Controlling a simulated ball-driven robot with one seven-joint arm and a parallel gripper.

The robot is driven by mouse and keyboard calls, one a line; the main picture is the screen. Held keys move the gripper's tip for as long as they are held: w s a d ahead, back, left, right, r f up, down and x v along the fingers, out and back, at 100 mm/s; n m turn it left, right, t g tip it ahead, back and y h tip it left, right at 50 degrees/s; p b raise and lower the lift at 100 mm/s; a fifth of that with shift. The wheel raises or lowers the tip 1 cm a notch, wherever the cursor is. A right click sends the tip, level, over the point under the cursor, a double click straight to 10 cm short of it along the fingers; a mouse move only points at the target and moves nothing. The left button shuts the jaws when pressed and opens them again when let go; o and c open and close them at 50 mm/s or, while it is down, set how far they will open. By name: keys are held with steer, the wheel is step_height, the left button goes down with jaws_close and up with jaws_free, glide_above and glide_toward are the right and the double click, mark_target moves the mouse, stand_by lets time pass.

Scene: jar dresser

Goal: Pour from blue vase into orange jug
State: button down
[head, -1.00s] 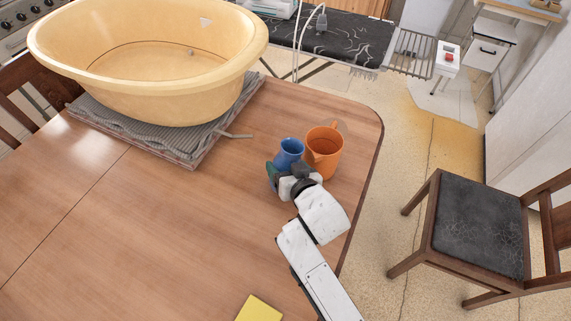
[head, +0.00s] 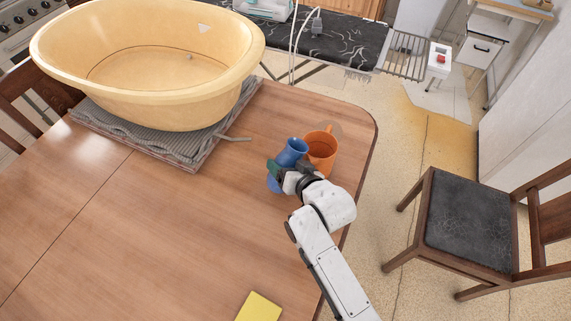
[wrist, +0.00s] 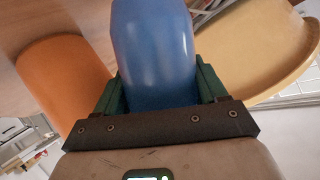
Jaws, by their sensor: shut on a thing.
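The blue vase (head: 291,152) is in my gripper (head: 277,172), tilted with its mouth leaning right toward the orange jug (head: 322,152). In the wrist view the vase (wrist: 155,55) sits between the two green fingers of my gripper (wrist: 157,85), which are shut on it. The jug stands upright on the table just right of the vase's mouth; the wrist view shows its orange side (wrist: 62,80). I cannot tell whether the vase's rim touches the jug. The inside of the vase and any contents are hidden.
A large cream tub (head: 150,70) stands on a grey ribbed mat (head: 190,150) at the table's back left. A yellow pad (head: 258,307) lies at the front edge. The table's right edge is close beside the jug. The middle of the table (head: 150,230) is clear.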

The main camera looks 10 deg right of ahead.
mark_target(289, 146)
steer(key=shift+w+d+r+p, duration=0.1)
steer(key=shift+r+p, duration=0.25)
steer(key=shift+r, duration=0.05)
steer(key=shift+m+y, duration=0.5)
steer(key=shift+m, duration=0.2)
steer(key=shift+w+d+r+p, duration=0.1)
steer(key=shift+d+r+p, duration=0.1)
steer(key=shift+r+p, duration=1.15)
steer(key=shift+w+d+r+p, duration=0.1)
steer(key=shift+d+r+p, duration=0.05)
steer(key=shift+r+p, duration=1.15)
steer(key=shift+s+f+m+g+y+b, duration=0.1)
steer(key=shift+f+m+g+y+b, duration=0.3)
steer(key=shift+f+m+y, duration=0.15)
steer(key=shift+a+f+m+y+b, duration=0.25)
steer(key=shift+f+m+y+b, duration=0.1)
steer(key=shift+f+m+b, duration=0.3)
steer(key=shift+r, duration=0.3)
steer(key=shift+s+a+r+m+g+y+p, duration=0.15)
steer(key=shift+r+m+g+y+p, duration=0.15)
steer(key=shift+r+m+y+p, duration=0.5)
steer(key=shift+w+d+r+m+y, duration=0.3)
steer(key=shift+d+r+m+y, duration=0.2)
steer(key=shift+d+r+m, duration=0.15)
steer(key=shift+a, duration=0.1)
steer(key=shift+r, duration=0.15)
